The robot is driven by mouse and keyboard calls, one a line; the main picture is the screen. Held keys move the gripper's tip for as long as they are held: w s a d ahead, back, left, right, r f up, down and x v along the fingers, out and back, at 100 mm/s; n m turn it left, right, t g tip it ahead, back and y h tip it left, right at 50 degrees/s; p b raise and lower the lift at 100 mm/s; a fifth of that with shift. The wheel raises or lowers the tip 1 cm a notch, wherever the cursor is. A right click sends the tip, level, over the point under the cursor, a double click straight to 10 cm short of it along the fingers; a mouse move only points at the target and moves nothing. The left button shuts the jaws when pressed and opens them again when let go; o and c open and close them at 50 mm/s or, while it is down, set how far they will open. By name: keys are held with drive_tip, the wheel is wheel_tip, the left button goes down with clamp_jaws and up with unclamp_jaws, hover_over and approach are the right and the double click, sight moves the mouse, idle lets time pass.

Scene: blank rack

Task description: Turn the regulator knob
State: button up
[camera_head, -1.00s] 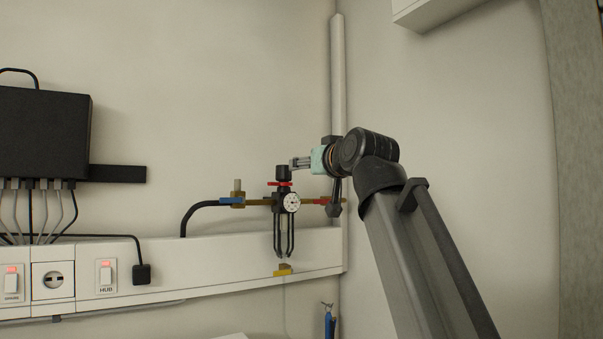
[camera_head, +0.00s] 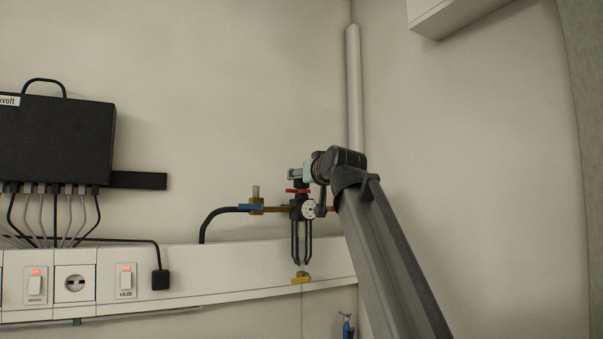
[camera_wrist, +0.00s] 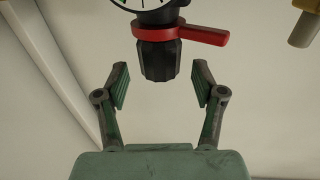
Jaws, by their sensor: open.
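The regulator's black knob (camera_wrist: 159,60) is in the upper middle of the wrist view, pointing toward my gripper. A red lever (camera_wrist: 185,35) sits at its base, and part of the white dial gauge (camera_wrist: 138,3) shows beyond. My gripper (camera_wrist: 160,70) is open; its fingertips stand either side of the knob, with a visible gap on both sides. In the head view my gripper (camera_head: 297,175) is at the top of the regulator, just above the red lever (camera_head: 298,190), and largely hides the knob. The gauge (camera_head: 309,209) is below.
A brass pipe with a blue-handled valve (camera_head: 252,207) and black hose is left of the regulator. A white wall duct (camera_head: 210,265) with switches and a socket runs below. A black box (camera_head: 55,138) is at left, and a vertical white conduit (camera_head: 354,90) stands close behind my arm.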

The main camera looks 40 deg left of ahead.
drive_tip(key=shift+p+x, duration=0.4)
drive_tip(key=shift+x, duration=1.2)
drive_tip(key=c, duration=1.2)
